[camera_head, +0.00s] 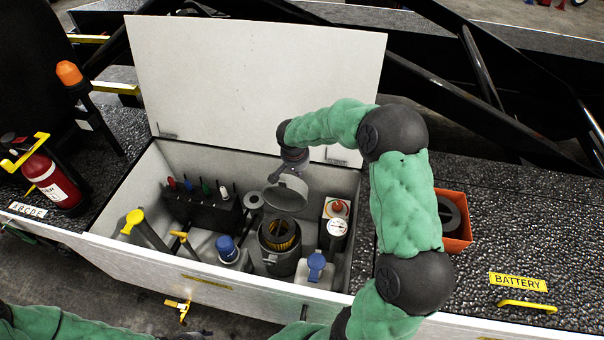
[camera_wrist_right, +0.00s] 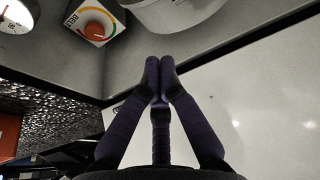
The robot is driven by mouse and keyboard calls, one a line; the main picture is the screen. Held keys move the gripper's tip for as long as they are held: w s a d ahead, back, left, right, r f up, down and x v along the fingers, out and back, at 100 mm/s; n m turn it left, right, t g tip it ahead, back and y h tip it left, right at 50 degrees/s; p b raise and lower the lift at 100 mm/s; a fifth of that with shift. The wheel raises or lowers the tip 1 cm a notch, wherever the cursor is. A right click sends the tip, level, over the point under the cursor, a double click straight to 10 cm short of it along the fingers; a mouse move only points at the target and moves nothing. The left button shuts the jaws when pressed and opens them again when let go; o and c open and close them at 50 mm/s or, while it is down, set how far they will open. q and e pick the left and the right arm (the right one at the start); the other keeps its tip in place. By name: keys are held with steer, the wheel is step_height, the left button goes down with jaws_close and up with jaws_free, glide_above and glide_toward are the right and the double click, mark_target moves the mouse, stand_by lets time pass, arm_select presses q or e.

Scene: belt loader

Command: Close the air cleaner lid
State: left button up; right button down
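The air cleaner (camera_head: 279,250) is a grey canister with a yellow pleated filter showing in its open top, inside the white compartment. Its grey round lid (camera_head: 287,192) stands raised and tilted above the opening, toward the back. My right gripper (camera_head: 295,165) reaches down from above, just behind and above the lid. In the right wrist view its dark fingers (camera_wrist_right: 160,64) are together with nothing visible between them. A pale curved part (camera_wrist_right: 172,14), perhaps the lid or canister, lies beyond the tips; contact is unclear. My left arm (camera_head: 65,325) is at the lower left, its gripper unclear.
The open white compartment door (camera_head: 255,75) stands behind. Blue-capped bottles (camera_head: 228,248) (camera_head: 316,266), a gauge with a red knob (camera_head: 337,218) and a black rack (camera_head: 205,212) crowd around the canister. An orange bin (camera_head: 455,243) sits to the right.

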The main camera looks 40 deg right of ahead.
steer(key=shift+w+d+f+b, duration=0.15)
steer(key=shift+w+d+b, duration=0.65)
steer(key=shift+w+d, duration=0.2)
steer(key=b+x, duration=0.2)
steer(key=x, duration=0.7)
steer(key=shift+w+d+f+b, duration=0.15)
steer(key=shift+d+f+b, duration=0.15)
steer(key=shift+b, duration=0.1)
steer(key=shift+r, duration=0.1)
